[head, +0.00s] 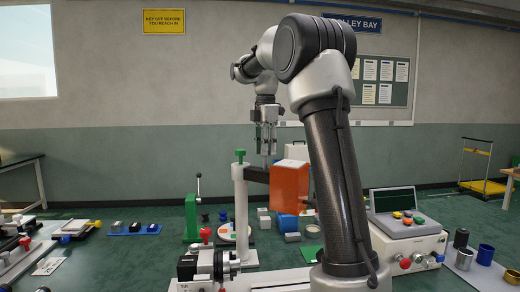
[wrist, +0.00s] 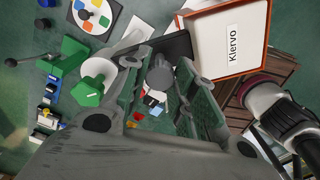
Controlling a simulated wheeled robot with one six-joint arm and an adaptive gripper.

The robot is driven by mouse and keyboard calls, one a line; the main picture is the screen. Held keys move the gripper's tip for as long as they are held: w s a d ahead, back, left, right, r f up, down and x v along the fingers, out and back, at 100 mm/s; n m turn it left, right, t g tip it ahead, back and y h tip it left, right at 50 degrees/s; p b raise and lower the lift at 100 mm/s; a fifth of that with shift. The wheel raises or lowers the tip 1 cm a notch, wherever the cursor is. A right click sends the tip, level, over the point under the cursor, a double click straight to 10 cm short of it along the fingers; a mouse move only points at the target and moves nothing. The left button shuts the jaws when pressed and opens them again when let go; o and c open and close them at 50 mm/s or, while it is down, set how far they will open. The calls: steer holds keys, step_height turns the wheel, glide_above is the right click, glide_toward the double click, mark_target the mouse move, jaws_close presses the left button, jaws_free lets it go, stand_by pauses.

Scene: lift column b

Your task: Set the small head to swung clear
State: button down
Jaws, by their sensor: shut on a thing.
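The small head (head: 289,186) is an orange box with a white top on a white column (head: 240,215), joined by a short dark arm (head: 257,174). A green knob (head: 240,154) tops the column. In the wrist view the head's white top (wrist: 226,40) reads "Klervo", and the green knob (wrist: 88,91) is at left. My gripper (head: 266,150) points down just above the dark arm, between column and box. The peg's lower part is hidden.
A green lever stand (head: 192,215) is left of the column. A control box with a screen (head: 408,238) stands at right, with several cups beyond it. Small blocks lie around and behind the column. My arm link passes close to the orange box's right side.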

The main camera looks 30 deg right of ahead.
steer(key=shift+w+d+n, duration=0.7)
steer(key=shift+d+n, duration=0.1)
steer(key=shift+n, duration=0.4)
steer(key=shift+w+d+n, duration=0.65)
steer(key=shift+d+n, duration=0.15)
steer(key=shift+n, duration=0.4)
steer(key=shift+r, duration=0.1)
steer(key=c, duration=1.1)
jaws_free()
steer(key=shift+w+d, duration=0.1)
steer(key=shift+d, duration=0.05)
steer(key=shift+c, duration=0.2)
step_height(320, 180, up, 12)
